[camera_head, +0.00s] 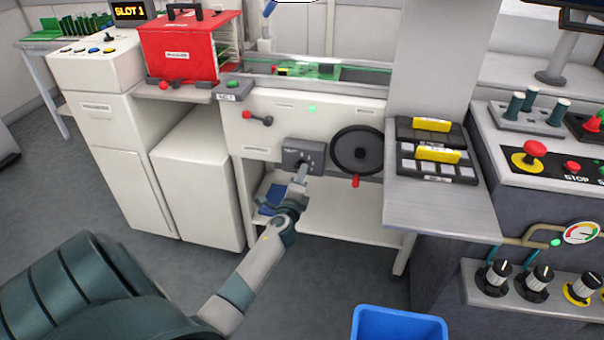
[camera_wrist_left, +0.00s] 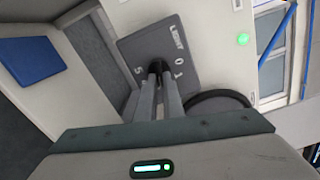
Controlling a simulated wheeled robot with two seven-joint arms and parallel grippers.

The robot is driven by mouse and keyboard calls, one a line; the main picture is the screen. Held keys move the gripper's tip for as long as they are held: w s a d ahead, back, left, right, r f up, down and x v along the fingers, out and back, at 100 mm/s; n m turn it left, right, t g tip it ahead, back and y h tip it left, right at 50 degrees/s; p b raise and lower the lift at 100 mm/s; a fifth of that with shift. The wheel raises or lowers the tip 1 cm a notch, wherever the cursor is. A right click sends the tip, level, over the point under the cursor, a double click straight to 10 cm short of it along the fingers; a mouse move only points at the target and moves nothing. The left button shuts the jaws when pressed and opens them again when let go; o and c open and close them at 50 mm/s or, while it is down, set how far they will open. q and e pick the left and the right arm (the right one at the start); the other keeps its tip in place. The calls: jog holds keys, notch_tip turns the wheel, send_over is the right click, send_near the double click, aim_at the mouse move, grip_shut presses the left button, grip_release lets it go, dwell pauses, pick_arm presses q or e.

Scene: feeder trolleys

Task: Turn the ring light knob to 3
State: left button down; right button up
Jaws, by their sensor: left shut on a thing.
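The ring light knob sits on a small dark grey plate (camera_head: 290,157) on the front of the white machine; the plate also shows in the left wrist view (camera_wrist_left: 132,48). My left gripper (camera_head: 303,169) reaches up to the plate from below. In the left wrist view, its two fingers (camera_wrist_left: 160,80) are shut on the dark knob (camera_wrist_left: 156,66). The fingers hide most of the knob, so I cannot tell which number it points to. White marks stand around it, among them a 0 and a 1. My right gripper is not in view.
A black handwheel (camera_head: 357,150) with a red handle is close to the right of the plate. A red-knobbed lever (camera_head: 260,119) is up to its left. A grey shelf (camera_head: 440,210) juts out at right. A blue bin (camera_head: 400,322) stands on the floor in front.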

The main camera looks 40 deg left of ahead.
pick_arm(q)
jog(key=shift+f+m, duration=0.2)
jog(key=shift+m, duration=1.4)
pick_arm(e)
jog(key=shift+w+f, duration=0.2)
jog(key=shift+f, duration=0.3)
pick_arm(q)
jog(key=c, duration=1.9)
grip_release()
jog(key=shift+o, duration=0.2)
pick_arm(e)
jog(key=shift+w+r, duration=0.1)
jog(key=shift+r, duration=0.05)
pick_arm(q)
jog(key=shift+s, duration=0.1)
